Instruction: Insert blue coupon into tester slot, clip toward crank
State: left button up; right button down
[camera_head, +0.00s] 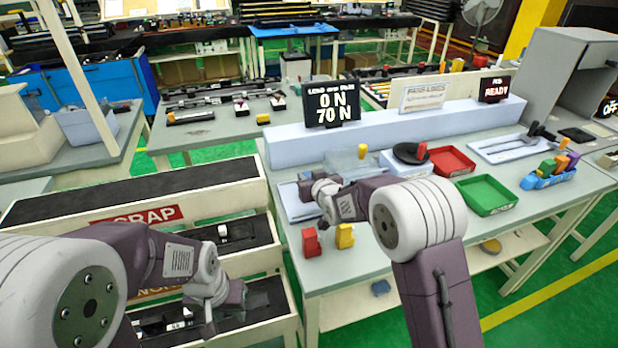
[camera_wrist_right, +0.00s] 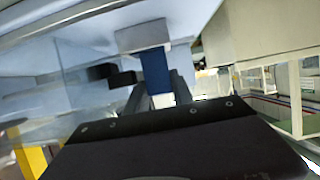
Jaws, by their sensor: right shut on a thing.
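My right gripper (camera_head: 308,190) is at the left end of the tester bench. In the right wrist view the gripper (camera_wrist_right: 160,95) is shut on the blue coupon (camera_wrist_right: 154,70). The coupon's far end meets a pale grey block (camera_wrist_right: 141,35); I cannot tell whether it is inside a slot. A small black piece (camera_wrist_right: 112,75), perhaps the clip, lies left of the coupon. The tester's black crank disc with a red knob (camera_head: 410,153) is to the right in the head view. My left gripper (camera_head: 222,308) hangs over the lower rack tray; its fingers are unclear.
Red (camera_head: 450,161) and green (camera_head: 487,194) trays lie right of the crank. A red block (camera_head: 310,242) and a yellow block (camera_head: 345,236) stand at the bench's front edge. The load display (camera_head: 332,106) reads 0 N, 70 N. The SCRAP rack (camera_head: 140,214) is at left.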

jog(key=c, duration=1)
grip_release()
jog(key=shift+f, duration=0.15)
jog(key=v, duration=0.9)
